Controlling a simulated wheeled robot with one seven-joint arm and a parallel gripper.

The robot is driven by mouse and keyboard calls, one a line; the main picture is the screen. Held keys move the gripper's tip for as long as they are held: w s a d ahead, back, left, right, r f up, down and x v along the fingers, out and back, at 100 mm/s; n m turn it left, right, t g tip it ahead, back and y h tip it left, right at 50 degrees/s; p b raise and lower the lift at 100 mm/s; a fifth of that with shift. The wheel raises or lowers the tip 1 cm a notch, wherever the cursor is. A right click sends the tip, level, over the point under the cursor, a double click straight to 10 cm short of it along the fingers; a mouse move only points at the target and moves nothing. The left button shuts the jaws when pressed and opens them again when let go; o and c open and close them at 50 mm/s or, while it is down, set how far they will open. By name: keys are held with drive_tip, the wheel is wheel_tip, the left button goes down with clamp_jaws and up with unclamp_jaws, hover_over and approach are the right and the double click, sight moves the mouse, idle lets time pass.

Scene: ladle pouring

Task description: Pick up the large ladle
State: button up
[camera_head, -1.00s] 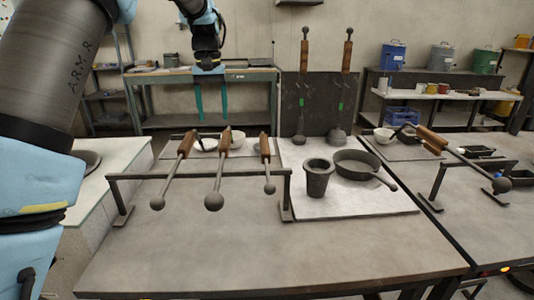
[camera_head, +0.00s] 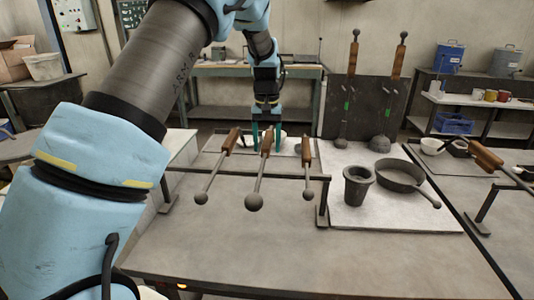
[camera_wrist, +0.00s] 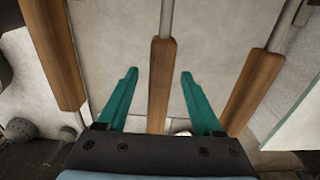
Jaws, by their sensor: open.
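Three wooden-handled ladles lie tilted across a dark metal rack (camera_head: 290,176). The middle one has the biggest head, so I take it as the large ladle (camera_head: 254,201). Its handle (camera_wrist: 162,70) runs up the middle of the wrist view. My gripper (camera_head: 265,147) is open and empty, pointing down at this handle. In the wrist view my teal fingers (camera_wrist: 160,73) show one on each side of the handle, with gaps. I cannot tell whether the tips are above it or level with it.
The left ladle (camera_head: 201,198) and smaller right ladle (camera_head: 307,194) flank it closely. A dark cup (camera_head: 357,186) and a pan (camera_head: 400,175) stand on a white board to the right. Two long ladles lean on a dark panel (camera_head: 375,105) behind. The front tabletop is clear.

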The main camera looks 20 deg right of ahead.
drive_tip(key=shift+f, duration=0.15)
clamp_jaws()
idle(0.4)
idle(1.0)
